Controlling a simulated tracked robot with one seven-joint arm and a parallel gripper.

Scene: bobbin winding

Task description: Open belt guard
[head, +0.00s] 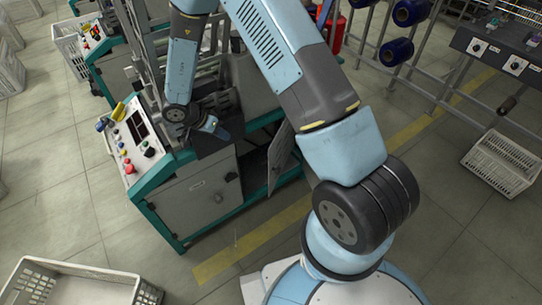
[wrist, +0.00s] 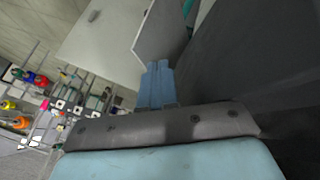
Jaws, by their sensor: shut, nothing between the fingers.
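A grey hinged panel (head: 281,153), which looks like the belt guard, stands swung out from the right side of the green-and-grey winding machine (head: 196,205). A dark opening shows beside it. In the wrist view, a pale grey panel (wrist: 163,32) rises just beyond my fingertips; I cannot tell whether they touch it. My gripper (head: 218,131) is beside the machine's upper body, left of the swung panel in the head view. In the wrist view, the blue fingers of my gripper (wrist: 158,68) are together and empty.
A control panel (head: 137,138) with buttons and a red knob is on the machine's left. A white crate (head: 75,285) is at the lower left, another (head: 502,160) at the right. Metal racks with blue spools (head: 396,52) stand behind.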

